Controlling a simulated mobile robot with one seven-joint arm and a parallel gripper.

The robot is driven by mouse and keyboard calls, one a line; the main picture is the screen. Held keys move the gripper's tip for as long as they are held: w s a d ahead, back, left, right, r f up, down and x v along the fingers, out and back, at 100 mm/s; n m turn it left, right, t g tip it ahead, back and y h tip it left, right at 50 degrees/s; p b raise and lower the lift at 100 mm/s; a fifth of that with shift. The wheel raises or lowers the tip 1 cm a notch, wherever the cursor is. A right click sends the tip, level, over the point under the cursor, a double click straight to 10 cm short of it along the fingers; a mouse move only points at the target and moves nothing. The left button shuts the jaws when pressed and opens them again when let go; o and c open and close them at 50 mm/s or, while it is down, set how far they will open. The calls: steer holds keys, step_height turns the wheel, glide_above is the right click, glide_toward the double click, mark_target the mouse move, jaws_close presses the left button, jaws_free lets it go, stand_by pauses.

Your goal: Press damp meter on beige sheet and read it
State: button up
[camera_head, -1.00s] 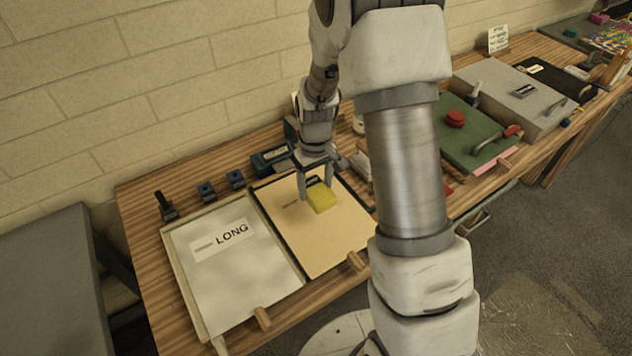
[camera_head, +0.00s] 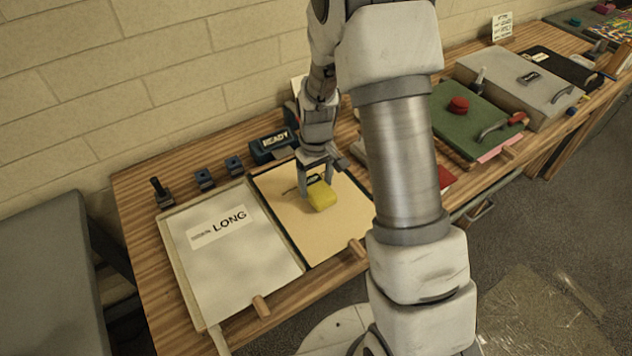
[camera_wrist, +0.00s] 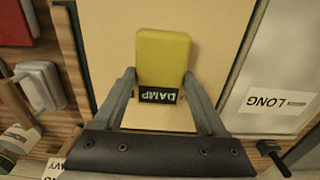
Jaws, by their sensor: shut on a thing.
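The damp meter (camera_head: 322,195) is a yellow block with a dark end. In the wrist view the meter (camera_wrist: 163,62) shows a black "DAMP" label between the fingertips. My gripper (camera_head: 316,180) is shut on it, one finger on each side. The beige sheet (camera_head: 325,240) lies in a dark-edged tray, and it also fills the middle of the wrist view (camera_wrist: 110,30). The meter is over the sheet's upper part, low and close to it. I cannot tell whether it touches. A dark box (camera_head: 273,146) reading "READY" stands behind the tray.
A pale sheet labelled "LONG" (camera_head: 240,265) lies in the tray to the left. Small dark blue blocks (camera_head: 204,180) stand behind it. A green board (camera_head: 470,125) with a red knob and a grey case (camera_head: 520,85) are to the right.

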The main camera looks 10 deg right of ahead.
mark_target(316, 186)
steer(key=shift+f+b, duration=0.55)
steer(key=shift+f, duration=0.05)
stand_by(1.7)
steer(key=shift+r+p, duration=2.35)
steer(key=shift+r, duration=1.25)
